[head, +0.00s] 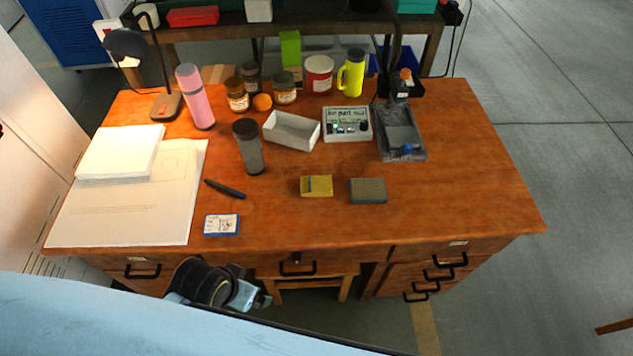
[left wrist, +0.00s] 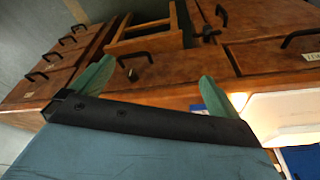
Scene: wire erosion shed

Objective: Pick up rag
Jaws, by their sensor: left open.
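A small yellow folded block with a blue stripe (head: 318,187), which looks like the rag, lies flat on the wooden desk (head: 450,190), near the middle of its front half. My left gripper (head: 262,299) is in front of the desk's front edge, below the desktop and left of the yellow block, apart from it. In the left wrist view my left gripper (left wrist: 158,88) has its two green fingers spread wide with nothing between them. That view faces the drawer fronts and does not show the yellow block. My right gripper is not in view.
A grey block (head: 368,191) lies just right of the yellow one. A blue-and-white packet (head: 222,225), a black pen (head: 225,189) and a dark tumbler (head: 249,150) are to the left. Bottles, jars and trays fill the back. The front right of the desktop is clear.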

